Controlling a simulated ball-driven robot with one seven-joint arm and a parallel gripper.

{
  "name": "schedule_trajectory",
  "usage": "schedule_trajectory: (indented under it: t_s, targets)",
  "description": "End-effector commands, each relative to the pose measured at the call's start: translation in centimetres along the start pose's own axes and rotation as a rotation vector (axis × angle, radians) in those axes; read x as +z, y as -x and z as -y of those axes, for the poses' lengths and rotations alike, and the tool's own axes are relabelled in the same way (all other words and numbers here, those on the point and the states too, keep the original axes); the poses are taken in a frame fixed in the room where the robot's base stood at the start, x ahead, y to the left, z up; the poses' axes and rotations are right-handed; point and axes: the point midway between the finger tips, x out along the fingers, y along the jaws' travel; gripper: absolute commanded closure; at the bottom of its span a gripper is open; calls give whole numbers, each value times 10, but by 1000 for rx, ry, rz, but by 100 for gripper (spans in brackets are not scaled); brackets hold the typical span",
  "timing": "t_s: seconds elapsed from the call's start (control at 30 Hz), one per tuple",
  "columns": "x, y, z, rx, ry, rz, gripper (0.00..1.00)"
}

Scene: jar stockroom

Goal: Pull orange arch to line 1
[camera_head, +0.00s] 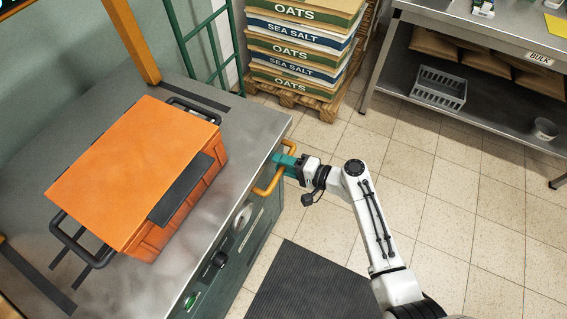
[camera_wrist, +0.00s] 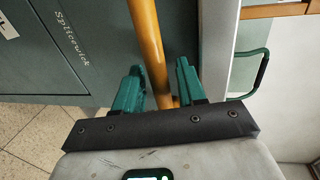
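An orange post (camera_head: 132,40) rises from the back of the grey bench at upper left, and part of another (camera_head: 12,304) shows at the lower left corner; the top of this orange frame is out of view. A yellow-orange bar handle (camera_head: 268,184) stands out from the bench's front side. My gripper (camera_head: 283,163) is at the handle's far end. In the wrist view its two teal fingers (camera_wrist: 160,85) stand on either side of the orange bar (camera_wrist: 147,40), with a small gap showing at the left finger; it looks open around the bar.
An orange box (camera_head: 130,170) with dark handles sits on the bench (camera_head: 262,125). Dark stripes (camera_head: 205,96) cross the bench top; no line number is readable. Sacks (camera_head: 300,50) on a pallet and a metal table (camera_head: 480,30) stand beyond. A dark mat (camera_head: 310,285) lies on the floor.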

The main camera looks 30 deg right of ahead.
Motion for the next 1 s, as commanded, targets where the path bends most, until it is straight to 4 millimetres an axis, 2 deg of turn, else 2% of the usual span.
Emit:
schedule_trajectory:
  t_s: [0.07, 0.4, 0.8, 1.0]
  targets:
    - [0, 0, 0, 0, 0, 0, 68]
    - [0, 0, 0, 0, 0, 0, 100]
    - [0, 1, -1, 1, 0, 0, 100]
    - [0, 11, -3, 1, 0, -2, 100]
